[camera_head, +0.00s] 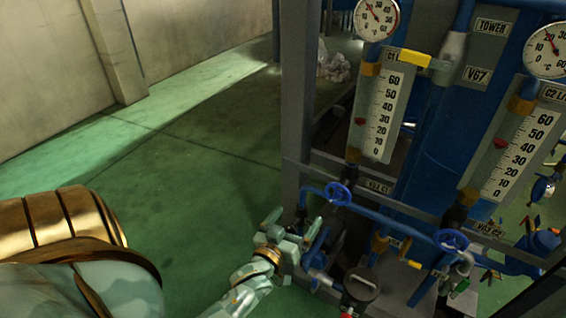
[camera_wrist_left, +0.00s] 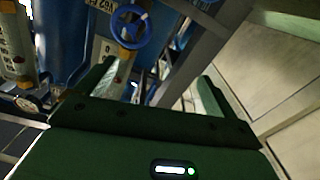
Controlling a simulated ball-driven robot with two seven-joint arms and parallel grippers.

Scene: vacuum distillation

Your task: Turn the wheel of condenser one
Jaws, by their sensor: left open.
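A small blue handwheel (camera_head: 340,193) sits on the blue pipe below the C1 level gauge (camera_head: 381,115), beside a tag that seems to read V03 C1 (camera_head: 378,187). Another blue wheel (camera_head: 316,246), seen nearly edge-on, is lower, close to my left gripper. My left gripper (camera_head: 290,228) is open, below and left of the upper wheel and apart from it. In the left wrist view a blue wheel (camera_wrist_left: 131,27) shows beyond the open fingers (camera_wrist_left: 154,84), with nothing between them. Which wheel this is, I cannot tell for sure. My right gripper is out of view.
A similar blue wheel (camera_head: 451,240) sits to the right under the C2 gauge (camera_head: 521,140). A grey frame post (camera_head: 297,90) stands just behind and above my left gripper. A black round-headed part (camera_head: 361,286) is low by the pipes. The green floor at left is clear.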

